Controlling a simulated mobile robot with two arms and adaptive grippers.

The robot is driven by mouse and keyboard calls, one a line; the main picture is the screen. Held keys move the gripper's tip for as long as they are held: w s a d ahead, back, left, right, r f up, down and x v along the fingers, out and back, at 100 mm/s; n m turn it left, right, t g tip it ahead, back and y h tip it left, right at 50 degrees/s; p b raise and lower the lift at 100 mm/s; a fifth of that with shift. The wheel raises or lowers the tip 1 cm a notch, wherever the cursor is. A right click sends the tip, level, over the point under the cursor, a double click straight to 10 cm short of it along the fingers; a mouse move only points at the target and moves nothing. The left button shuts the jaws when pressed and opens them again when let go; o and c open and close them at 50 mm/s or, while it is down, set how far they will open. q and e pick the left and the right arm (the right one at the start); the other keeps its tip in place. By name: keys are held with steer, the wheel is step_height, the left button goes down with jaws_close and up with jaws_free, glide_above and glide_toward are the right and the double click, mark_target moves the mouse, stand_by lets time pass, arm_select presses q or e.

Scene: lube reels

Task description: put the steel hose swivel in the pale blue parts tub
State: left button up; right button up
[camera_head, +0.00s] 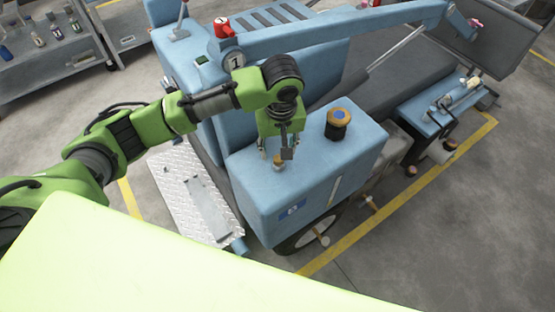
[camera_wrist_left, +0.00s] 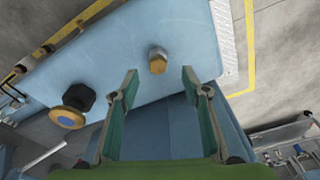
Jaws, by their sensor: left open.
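A small steel fitting with a tan hex part, which looks like the steel hose swivel (camera_wrist_left: 157,60), stands on the flat top of a blue machine housing. It also shows in the head view (camera_head: 279,164), partly covered by my gripper. My left gripper (camera_head: 277,152) points down just over it. In the left wrist view the fingers (camera_wrist_left: 160,76) are spread wide and empty, with the fitting beyond the tips and between their lines. I cannot make out a pale blue parts tub for certain in either view. My right gripper is not in view.
A black cap with an orange and blue top (camera_head: 338,120) stands on the same blue housing (camera_head: 310,185). A long blue boom (camera_head: 340,38) crosses behind my gripper. A blue side shelf (camera_head: 432,112) holds small items. A shelf with bottles (camera_head: 50,45) is far left.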

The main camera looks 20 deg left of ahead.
mark_target(278, 158)
arm_select(q)
steer(key=shift+w+f, duration=0.1)
steer(key=shift+f, duration=0.5)
steer(key=shift+w+f, duration=0.15)
steer(key=shift+f, duration=0.35)
steer(key=f, duration=0.2)
steer(key=w+f+p, duration=0.1)
steer(key=f, duration=0.1)
steer(key=shift+a+f, duration=0.15)
steer(key=shift+f, duration=0.2)
jaws_close()
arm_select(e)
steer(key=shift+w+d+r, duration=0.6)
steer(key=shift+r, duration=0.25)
